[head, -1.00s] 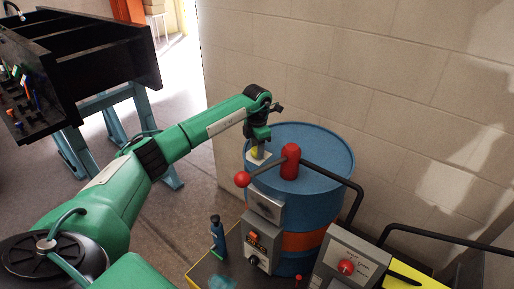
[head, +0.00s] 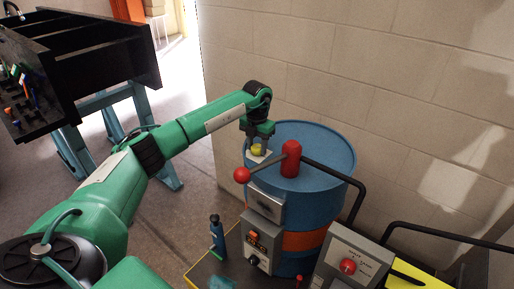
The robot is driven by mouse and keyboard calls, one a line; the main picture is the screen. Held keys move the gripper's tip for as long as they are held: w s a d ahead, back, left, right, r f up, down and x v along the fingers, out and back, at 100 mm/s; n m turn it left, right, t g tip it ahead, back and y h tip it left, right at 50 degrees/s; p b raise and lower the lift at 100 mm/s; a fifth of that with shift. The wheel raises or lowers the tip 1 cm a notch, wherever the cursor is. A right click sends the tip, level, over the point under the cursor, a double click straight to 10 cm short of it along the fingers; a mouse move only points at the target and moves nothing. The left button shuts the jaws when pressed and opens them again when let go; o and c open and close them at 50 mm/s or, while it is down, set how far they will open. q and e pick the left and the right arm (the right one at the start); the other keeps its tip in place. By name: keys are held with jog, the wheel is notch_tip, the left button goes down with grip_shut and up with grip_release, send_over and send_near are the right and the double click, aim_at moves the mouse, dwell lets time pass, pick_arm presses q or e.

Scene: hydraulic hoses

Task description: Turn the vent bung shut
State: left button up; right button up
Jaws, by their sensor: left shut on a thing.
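The vent bung (head: 257,150) is a small yellow knob on a pale plate at the left of the blue drum's top (head: 318,143). My left gripper (head: 259,146) points down over it, shut on the bung from above. The fingers partly cover the bung, so its exact angle is hard to tell. My right gripper is not in view.
A red pump (head: 291,160) with a red-knobbed lever (head: 242,174) stands on the drum close to my left gripper. A black hose (head: 345,180) curves off to the right. Grey control boxes (head: 257,243) stand in front. A block wall (head: 400,80) is behind.

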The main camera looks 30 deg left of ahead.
aim_at(257, 146)
pick_arm(q)
jog(key=n+b, duration=0.1)
jog(key=n, duration=0.4)
jog(key=shift+n, duration=0.3)
jog(key=n, duration=0.5)
jog(key=shift+n, duration=0.7)
jog(key=o, duration=1)
jog(key=shift+r, duration=0.1)
jog(key=shift+r+b, duration=0.3)
jog(key=shift+b, duration=0.1)
notch_tip(257, 146, up, 13)
jog(key=b, duration=0.3)
